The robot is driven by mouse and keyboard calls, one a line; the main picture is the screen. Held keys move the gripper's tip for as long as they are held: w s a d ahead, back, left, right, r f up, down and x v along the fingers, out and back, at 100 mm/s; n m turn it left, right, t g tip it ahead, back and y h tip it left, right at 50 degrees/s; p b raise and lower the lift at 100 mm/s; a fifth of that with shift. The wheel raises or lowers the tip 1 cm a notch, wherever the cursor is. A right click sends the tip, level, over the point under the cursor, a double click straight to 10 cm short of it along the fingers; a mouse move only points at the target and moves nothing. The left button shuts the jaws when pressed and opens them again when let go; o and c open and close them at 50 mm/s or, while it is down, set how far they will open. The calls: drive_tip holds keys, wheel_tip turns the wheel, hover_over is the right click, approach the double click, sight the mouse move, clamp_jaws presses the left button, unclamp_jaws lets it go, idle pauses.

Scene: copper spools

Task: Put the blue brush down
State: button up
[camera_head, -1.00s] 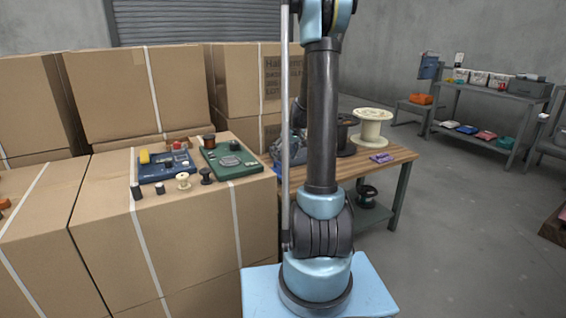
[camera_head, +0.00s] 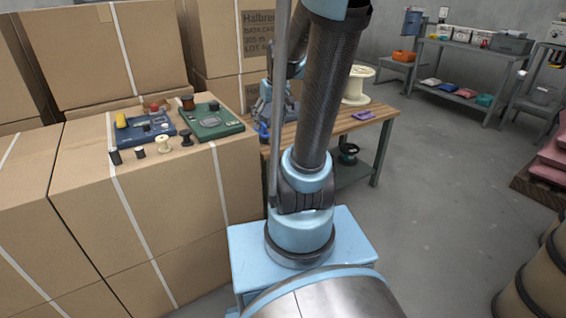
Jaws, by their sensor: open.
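My gripper (camera_head: 264,112) is at the far left end of the wooden table (camera_head: 345,119), partly hidden behind my own arm and the mast. It is small in view, with its jaws open. A small blue thing (camera_head: 262,130), likely the blue brush, shows just below the gripper at the table's left end. I cannot tell whether it touches the gripper or rests fully on the wood.
A cream spool (camera_head: 357,86) and a purple item (camera_head: 363,115) are on the table; a dark spool (camera_head: 348,153) is on its lower shelf. Cardboard boxes (camera_head: 160,220) carry a blue tray (camera_head: 150,132), a green tray (camera_head: 212,125) and small spools.

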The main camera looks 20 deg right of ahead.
drive_tip(key=s+f, duration=0.3)
drive_tip(key=s, duration=0.6)
drive_tip(key=s+f+m+h, duration=0.1)
drive_tip(key=s+f, duration=0.2)
drive_tip(key=s, duration=0.7)
drive_tip(key=shift+s+d+m+g, duration=0.15)
drive_tip(key=shift+m+g, duration=0.15)
drive_tip(key=shift+g, duration=0.1)
drive_tip(key=shift+w+f, duration=0.2)
drive_tip(key=shift+w, duration=0.25)
